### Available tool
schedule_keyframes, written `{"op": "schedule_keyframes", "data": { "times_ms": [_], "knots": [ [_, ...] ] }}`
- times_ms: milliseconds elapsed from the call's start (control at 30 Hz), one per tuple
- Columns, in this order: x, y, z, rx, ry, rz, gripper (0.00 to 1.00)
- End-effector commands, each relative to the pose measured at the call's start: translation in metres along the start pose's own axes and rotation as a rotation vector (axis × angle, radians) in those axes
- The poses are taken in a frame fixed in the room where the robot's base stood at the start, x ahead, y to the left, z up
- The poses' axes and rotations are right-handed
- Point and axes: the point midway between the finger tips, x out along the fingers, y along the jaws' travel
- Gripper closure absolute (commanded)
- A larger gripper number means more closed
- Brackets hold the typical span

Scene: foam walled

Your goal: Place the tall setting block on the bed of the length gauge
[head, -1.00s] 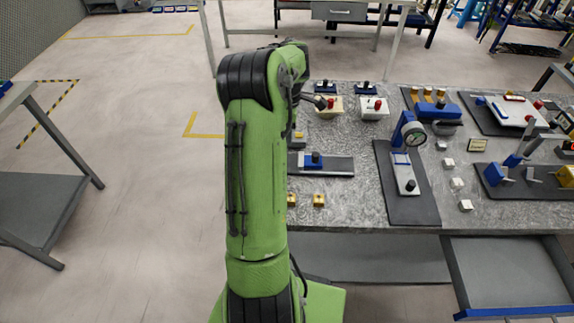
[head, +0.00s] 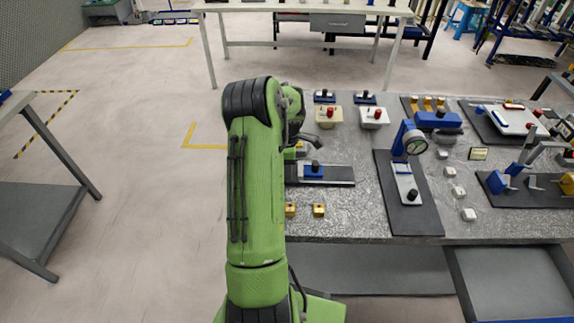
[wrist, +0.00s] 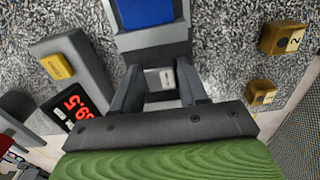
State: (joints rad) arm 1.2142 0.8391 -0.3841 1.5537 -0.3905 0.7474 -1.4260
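My gripper (wrist: 160,75) points down over the granite bench. In the wrist view its two fingers stand close on either side of a small grey block with a pale labelled face (wrist: 160,78), which looks like the tall setting block; it fills the gap between them. Just ahead is a grey fixture with a blue part (wrist: 145,12), which appears to be the length gauge. In the head view a blue block with a black knob on a grey bed (head: 340,174) seems to be that gauge. My arm hides the gripper there.
A readout with red digits (wrist: 76,106) and a grey housing with a yellow button (wrist: 57,66) lie at the left of the wrist view. Two yellow blocks (wrist: 285,38) (wrist: 262,92) stand at right. A dial gauge stand (head: 408,180) and small pale blocks (head: 458,192) occupy the bench's right.

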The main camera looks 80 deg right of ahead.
Motion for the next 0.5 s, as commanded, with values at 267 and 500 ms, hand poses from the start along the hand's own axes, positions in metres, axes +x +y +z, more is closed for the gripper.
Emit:
{"op": "schedule_keyframes", "data": {
  "times_ms": [267, 500],
  "knots": [
    [-0.001, 0.000, 0.000, 0.000, 0.000, 0.000, 0.43],
    [-0.025, 0.001, 0.000, 0.000, 0.000, 0.005, 0.43]
  ]
}}
